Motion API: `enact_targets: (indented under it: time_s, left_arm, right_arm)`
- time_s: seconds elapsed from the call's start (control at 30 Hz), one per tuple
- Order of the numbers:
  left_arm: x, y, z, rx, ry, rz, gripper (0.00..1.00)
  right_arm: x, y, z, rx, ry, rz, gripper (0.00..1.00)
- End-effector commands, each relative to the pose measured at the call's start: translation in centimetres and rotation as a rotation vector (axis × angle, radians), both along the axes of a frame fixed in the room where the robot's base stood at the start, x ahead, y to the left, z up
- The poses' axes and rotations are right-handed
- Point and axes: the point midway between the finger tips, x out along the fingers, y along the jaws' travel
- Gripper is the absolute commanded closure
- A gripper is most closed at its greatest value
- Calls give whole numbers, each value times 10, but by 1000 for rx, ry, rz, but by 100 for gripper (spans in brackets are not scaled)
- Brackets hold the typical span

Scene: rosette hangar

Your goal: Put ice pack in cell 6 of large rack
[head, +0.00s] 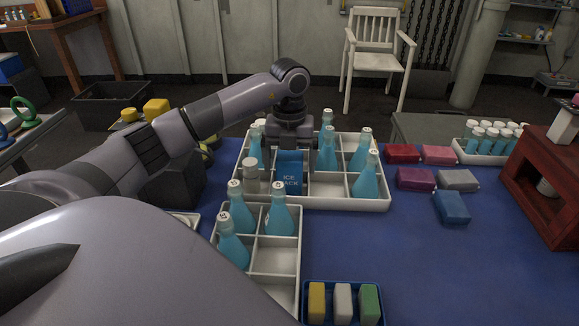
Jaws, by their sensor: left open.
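The blue ice pack (289,178), labelled "ICE PACK", stands upright in a front-row cell of the large white rack (340,203). It is between a cell with a grey-capped container and an empty front cell. My left gripper (290,146) is open, pointing down right at the top of the ice pack. Its fingertips are mostly hidden, so I cannot tell whether they touch the pack. The back cell behind the gripper is hidden. Cell numbers are not readable. My right gripper is not in view.
Blue bottles (367,178) stand in several cells of the large rack. A smaller white rack (273,262) with three bottles is in front. A blue tray (343,287) of coloured blocks is nearer. Coloured bricks (415,179) and a red wooden stand (545,185) are to the right. Blue tabletop between is clear.

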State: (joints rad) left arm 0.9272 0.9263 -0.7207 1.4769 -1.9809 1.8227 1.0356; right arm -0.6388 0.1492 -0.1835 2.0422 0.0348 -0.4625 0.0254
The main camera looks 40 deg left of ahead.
Motion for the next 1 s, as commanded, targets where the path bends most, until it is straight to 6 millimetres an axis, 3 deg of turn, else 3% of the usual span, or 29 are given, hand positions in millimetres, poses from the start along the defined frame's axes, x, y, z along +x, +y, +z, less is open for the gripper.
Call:
enact_targets:
  time_s: [0.2,0.43,0.6,1.0]
  left_arm:
    - [1,0,52,0,-6,1,6]
    - [1,0,91,0,-4,0,6]
    - [0,0,101,-1,-1,-1,6]
    - [0,0,102,0,0,0,6]
  right_arm:
    - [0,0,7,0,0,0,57]
    - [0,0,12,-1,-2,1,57]
    - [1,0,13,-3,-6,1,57]
    - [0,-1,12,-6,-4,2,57]
